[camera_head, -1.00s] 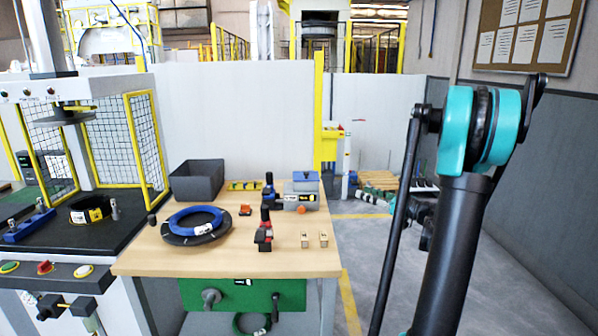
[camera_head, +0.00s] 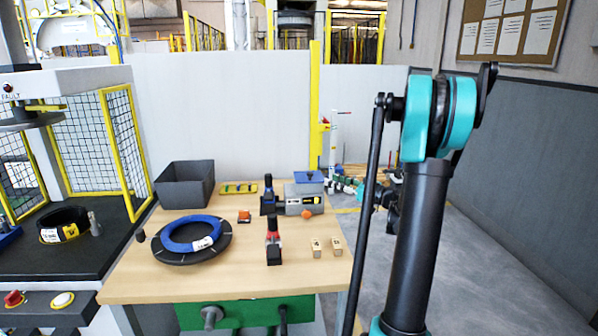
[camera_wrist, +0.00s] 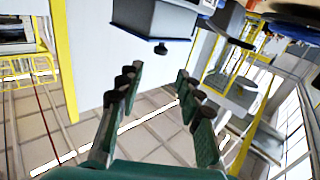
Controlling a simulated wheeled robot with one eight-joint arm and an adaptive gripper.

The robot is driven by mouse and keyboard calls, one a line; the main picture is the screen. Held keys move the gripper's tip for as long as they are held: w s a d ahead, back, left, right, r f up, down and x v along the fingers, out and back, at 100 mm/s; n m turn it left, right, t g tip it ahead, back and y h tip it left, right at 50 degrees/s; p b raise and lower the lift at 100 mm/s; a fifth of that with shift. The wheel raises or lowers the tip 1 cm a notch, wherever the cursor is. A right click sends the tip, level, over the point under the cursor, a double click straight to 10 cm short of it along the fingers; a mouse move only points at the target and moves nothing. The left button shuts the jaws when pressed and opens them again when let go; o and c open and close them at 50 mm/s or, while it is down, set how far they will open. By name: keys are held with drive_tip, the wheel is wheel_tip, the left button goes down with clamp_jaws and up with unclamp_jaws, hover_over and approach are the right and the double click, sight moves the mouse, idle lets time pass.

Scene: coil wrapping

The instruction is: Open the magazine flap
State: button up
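A grey box-shaped unit (camera_head: 300,206) stands at the back right of the wooden table, with a label and an orange round part on its front.
On the wooden table (camera_head: 150,285) are a grey bin (camera_head: 184,186), a blue coil (camera_head: 178,238) on a black disc, a red-and-black clamp (camera_head: 273,243) and two small blocks (camera_head: 316,248). A yellow post (camera_head: 315,110) stands behind. Open floor lies right of the table.

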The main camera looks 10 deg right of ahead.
sight(302, 177)
drive_tip(key=x, duration=1.5)
drive_tip(key=shift+c, duration=0.5)
clamp_jaws()
